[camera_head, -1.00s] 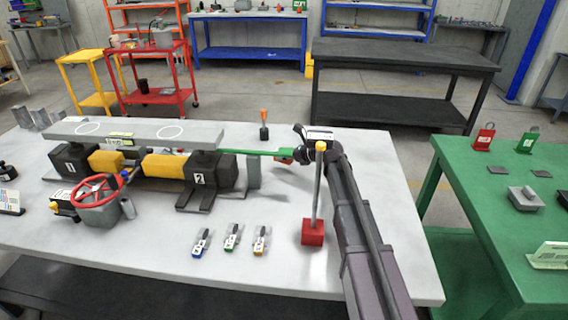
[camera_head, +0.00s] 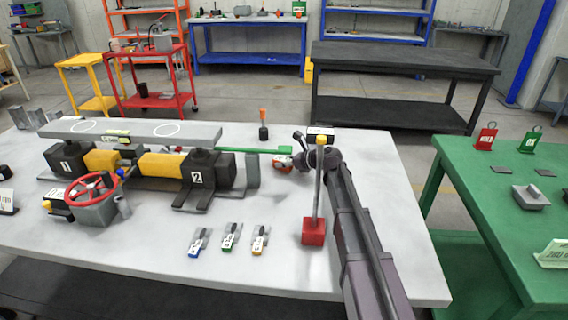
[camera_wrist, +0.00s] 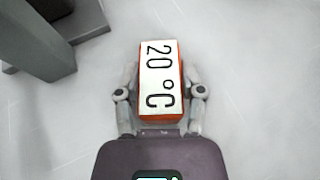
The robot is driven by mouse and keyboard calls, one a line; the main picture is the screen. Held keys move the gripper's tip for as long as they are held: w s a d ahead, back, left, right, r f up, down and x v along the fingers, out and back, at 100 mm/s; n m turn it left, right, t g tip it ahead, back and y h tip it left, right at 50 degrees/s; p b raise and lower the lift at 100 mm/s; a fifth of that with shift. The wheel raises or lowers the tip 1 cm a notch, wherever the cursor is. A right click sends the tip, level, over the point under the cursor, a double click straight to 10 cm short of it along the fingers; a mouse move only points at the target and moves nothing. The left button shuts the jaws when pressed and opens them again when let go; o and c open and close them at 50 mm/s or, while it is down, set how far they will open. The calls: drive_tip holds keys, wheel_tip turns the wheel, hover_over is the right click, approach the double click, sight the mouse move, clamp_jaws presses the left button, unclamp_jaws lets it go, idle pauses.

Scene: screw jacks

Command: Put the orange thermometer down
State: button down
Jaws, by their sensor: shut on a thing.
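The orange thermometer (camera_wrist: 161,80) has a white face marked 20 °C. It sits between the fingers of my gripper (camera_wrist: 161,92) in the wrist view, with a finger against each side. My gripper is shut on it. Beyond it in the wrist view is the pale tabletop (camera_wrist: 250,60). In the head view, my gripper (camera_head: 298,162) is over the right part of the grey-white table, and a small orange and white part of the thermometer (camera_head: 282,163) shows at its left. I cannot tell whether the thermometer touches the table.
A green bar (camera_head: 255,150) reaches toward my gripper from the left. A grey upright (camera_head: 252,170) stands beside the jack marked 2 (camera_head: 200,172). A post on a red block (camera_head: 313,232) stands in front of my arm. Several small tagged items lie front centre.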

drive_tip(key=shift+f, duration=0.15)
drive_tip(key=shift+c, duration=1)
unclamp_jaws()
drive_tip(key=shift+r, duration=0.3)
drive_tip(key=p+v, duration=0.4)
drive_tip(key=v, duration=0.8)
drive_tip(key=shift+f+p, duration=0.15)
drive_tip(key=shift+p, duration=0.2)
